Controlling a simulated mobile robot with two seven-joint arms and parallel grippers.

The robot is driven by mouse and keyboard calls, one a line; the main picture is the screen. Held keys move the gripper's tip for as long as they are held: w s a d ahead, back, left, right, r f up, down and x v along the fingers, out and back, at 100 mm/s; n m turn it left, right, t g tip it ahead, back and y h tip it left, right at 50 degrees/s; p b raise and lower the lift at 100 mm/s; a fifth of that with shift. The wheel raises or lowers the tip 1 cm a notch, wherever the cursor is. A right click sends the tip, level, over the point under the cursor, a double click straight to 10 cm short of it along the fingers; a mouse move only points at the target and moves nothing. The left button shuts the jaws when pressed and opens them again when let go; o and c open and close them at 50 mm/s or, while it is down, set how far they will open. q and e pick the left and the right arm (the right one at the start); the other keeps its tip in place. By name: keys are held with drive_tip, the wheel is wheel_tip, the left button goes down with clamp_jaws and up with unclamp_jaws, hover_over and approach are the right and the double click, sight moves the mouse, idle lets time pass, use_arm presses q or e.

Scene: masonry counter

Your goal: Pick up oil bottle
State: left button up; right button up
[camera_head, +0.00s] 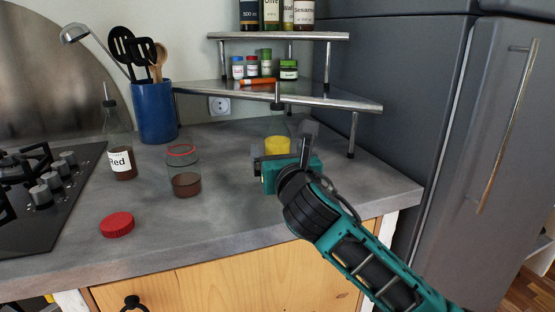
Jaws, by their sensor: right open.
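A clear bottle with a dark pour spout and yellow oil (278,145) low inside stands on the counter near the corner shelf. Its glass is hard to see, and its lower part is hidden behind my right gripper. My right gripper (281,155) is open, its fingers to the left and right of the bottle in the picture. I cannot tell whether they touch it or how far between them it is. My left gripper is not in view.
A bottle labelled "Red" (122,161), an open jar (185,177), a red lid (117,225) and a blue utensil pot (154,113) stand left. A metal shelf (350,101) with jars and bottles rises behind. A stove (50,205) is far left, a fridge (400,90) right.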

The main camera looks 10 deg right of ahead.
sight(276, 146)
drive_tip(key=shift+w+a+b, duration=0.15)
drive_tip(key=shift+w, duration=0.7)
drive_tip(key=shift+w+a+b, duration=0.1)
drive_tip(key=shift+w+b, duration=0.05)
drive_tip(key=shift+w, duration=0.65)
drive_tip(key=shift+c, duration=0.4)
drive_tip(key=c, duration=1.3)
drive_tip(key=shift+r, duration=0.1)
